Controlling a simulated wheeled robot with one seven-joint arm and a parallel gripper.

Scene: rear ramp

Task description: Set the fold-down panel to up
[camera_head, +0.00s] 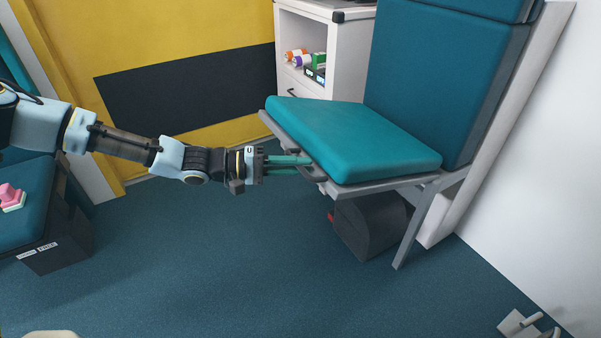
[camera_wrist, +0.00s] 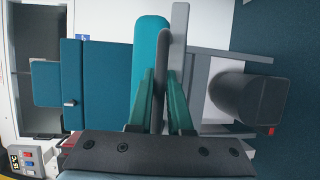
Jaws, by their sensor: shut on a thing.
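The fold-down panel (camera_head: 350,135) is a teal padded seat on a grey frame. It is lowered and lies roughly flat, out from the upright teal backrest (camera_head: 430,80). A grey handle (camera_head: 318,177) runs along its front edge. My gripper (camera_head: 306,166) reaches in from the left, and its green fingers are shut on this handle. In the wrist view the panel (camera_wrist: 150,45) is seen edge-on, with the dark handle (camera_wrist: 159,88) between the fingers. The fingers partly hide the handle in the head view.
A dark rounded box (camera_head: 370,225) stands on the floor under the panel. A white cabinet (camera_head: 345,50) with small items on a shelf is behind it. A teal bench (camera_head: 25,215) with a pink item is at left. The blue floor (camera_head: 230,265) in front is clear.

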